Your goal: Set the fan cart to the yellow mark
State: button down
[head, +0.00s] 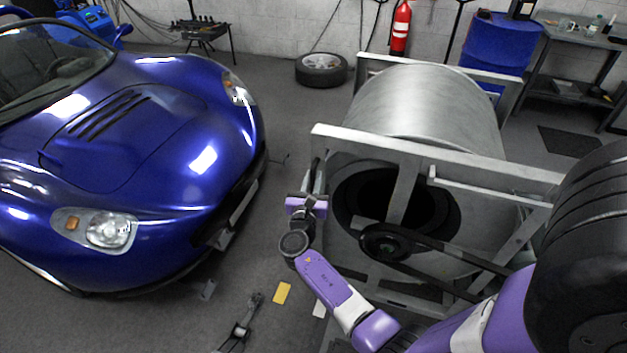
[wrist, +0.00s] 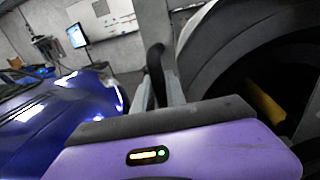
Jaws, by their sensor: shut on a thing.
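My gripper (head: 310,188), purple and dark, is at the left side of a large grey metal frame (head: 375,142) that holds a wide drum (head: 428,105). It is shut on a dark upright handle, whose curved top shows in the wrist view (wrist: 155,68) just beyond the gripper's grey edge (wrist: 165,120).
A blue car (head: 150,150) stands close on the left. A small dark stand (head: 243,322) is at the front. A tyre (head: 321,68) lies behind. A floor strip between car and frame is clear.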

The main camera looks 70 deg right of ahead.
jog(key=w+a+b, duration=0.1)
jog(key=w+b, duration=1.1)
jog(key=w, duration=1)
jog(key=shift+w+a+f, duration=0.2)
jog(key=shift+a+f, duration=0.1)
jog(key=shift+d, duration=0.1)
jog(key=c, duration=1.4)
grip_release()
jog(key=shift+w, duration=0.1)
jog(key=shift+o, duration=0.2)
jog(key=v, duration=0.8)
jog(key=shift+r, duration=0.2)
jog(key=shift+w, duration=0.1)
